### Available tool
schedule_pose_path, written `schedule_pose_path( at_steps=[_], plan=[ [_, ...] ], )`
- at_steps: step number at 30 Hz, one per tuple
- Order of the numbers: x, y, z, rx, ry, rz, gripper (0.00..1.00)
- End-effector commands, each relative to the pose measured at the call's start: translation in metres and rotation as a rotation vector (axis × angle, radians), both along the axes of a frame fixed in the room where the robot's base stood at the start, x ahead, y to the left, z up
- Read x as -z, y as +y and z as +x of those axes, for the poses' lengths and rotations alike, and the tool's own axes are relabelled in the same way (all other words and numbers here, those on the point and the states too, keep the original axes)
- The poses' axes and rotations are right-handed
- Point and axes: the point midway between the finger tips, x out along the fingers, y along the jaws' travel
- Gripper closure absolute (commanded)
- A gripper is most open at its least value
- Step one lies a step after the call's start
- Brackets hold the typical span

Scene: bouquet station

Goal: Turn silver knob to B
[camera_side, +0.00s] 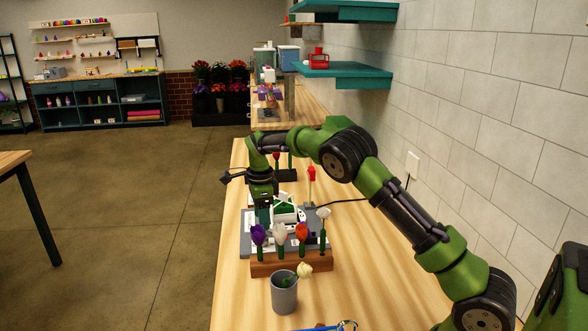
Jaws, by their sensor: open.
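My gripper (263,204) points down over a grey and white station (249,242) on the wooden bench. Its fingers are small and dark in this view, and they are open. I cannot make out a silver knob or any letter marks. The flowers in front and my gripper cover part of the station. A white frame with a green part (285,212) stands on the station, just right of my gripper. I cannot tell whether my gripper touches anything.
A wooden block (290,265) holding several flowers stands in front of the station. A grey cup (284,294) with a white flower is nearer. A red flower (312,173) stands behind. Teal shelves (345,72) hang on the right wall. The bench's left front is clear.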

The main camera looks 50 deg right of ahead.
Motion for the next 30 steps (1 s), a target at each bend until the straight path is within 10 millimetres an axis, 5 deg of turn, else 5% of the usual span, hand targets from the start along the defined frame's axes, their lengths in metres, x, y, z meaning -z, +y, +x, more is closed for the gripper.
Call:
schedule_pose_path(
  at_steps=[9,22,30],
  plan=[
    [0.053,-0.001,0.001,0.0,0.001,0.0,0.41],
    [0.063,-0.001,0.001,0.0,-0.001,0.001,0.41],
    [0.062,-0.001,0.001,0.0,-0.001,0.001,0.81]
  ],
)
